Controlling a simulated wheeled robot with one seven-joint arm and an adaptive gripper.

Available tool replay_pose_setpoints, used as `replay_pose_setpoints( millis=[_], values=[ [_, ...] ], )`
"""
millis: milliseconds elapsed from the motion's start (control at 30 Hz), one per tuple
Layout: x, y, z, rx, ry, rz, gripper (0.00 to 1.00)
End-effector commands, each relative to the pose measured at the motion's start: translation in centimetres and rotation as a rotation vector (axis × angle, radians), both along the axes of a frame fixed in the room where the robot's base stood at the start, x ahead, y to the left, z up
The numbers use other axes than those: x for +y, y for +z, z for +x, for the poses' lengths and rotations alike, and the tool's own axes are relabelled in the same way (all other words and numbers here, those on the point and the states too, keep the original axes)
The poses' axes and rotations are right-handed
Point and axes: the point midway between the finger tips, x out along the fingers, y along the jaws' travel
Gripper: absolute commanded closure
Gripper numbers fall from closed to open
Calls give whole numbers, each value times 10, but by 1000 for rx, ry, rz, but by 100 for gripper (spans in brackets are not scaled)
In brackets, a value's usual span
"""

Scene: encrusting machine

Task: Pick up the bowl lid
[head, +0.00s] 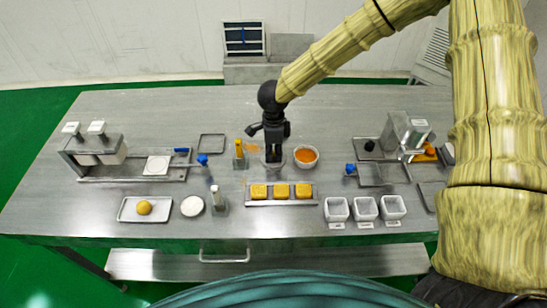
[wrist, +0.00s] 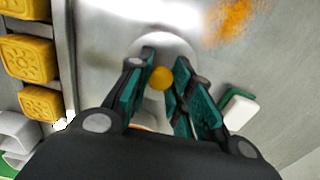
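The bowl lid (wrist: 165,42) is a pale round disc with a small yellow knob (wrist: 161,78), seen in the wrist view. My gripper (wrist: 164,72) is open, with one green-padded finger on each side of the knob. Small gaps seem to show beside the knob. In the head view my gripper (head: 273,158) points down over the lid at the middle of the table, hiding most of it. A bowl with orange filling (head: 305,156) stands uncovered just right of my gripper.
Several yellow moulded cakes lie on a tray (head: 252,203) in front of my gripper. A yellow-topped holder (head: 240,156) stands close on its left. White containers (head: 366,208) stand front right. A metal machine (head: 404,132) stands right. The table (head: 330,110) behind is clear.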

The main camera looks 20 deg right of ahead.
Motion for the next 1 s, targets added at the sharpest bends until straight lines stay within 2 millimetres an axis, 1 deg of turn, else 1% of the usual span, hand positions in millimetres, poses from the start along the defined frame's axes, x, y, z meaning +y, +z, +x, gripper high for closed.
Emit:
replay_pose_setpoints(
  millis=[33,67,333,467,567,733,767,800,967,1000],
  values=[
    [0,0,0,0,0,0,94],
    [0,0,0,0,0,0,97],
    [0,0,0,0,0,0,98],
    [0,4,0,-1,0,1,98],
    [0,10,0,0,-1,0,98],
    [0,33,1,-3,-2,2,98],
    [1,36,-2,-2,0,2,98],
    [6,34,-12,1,4,0,98],
    [21,37,-44,1,4,0,98],
    [25,38,-53,1,5,0,98]
  ],
)
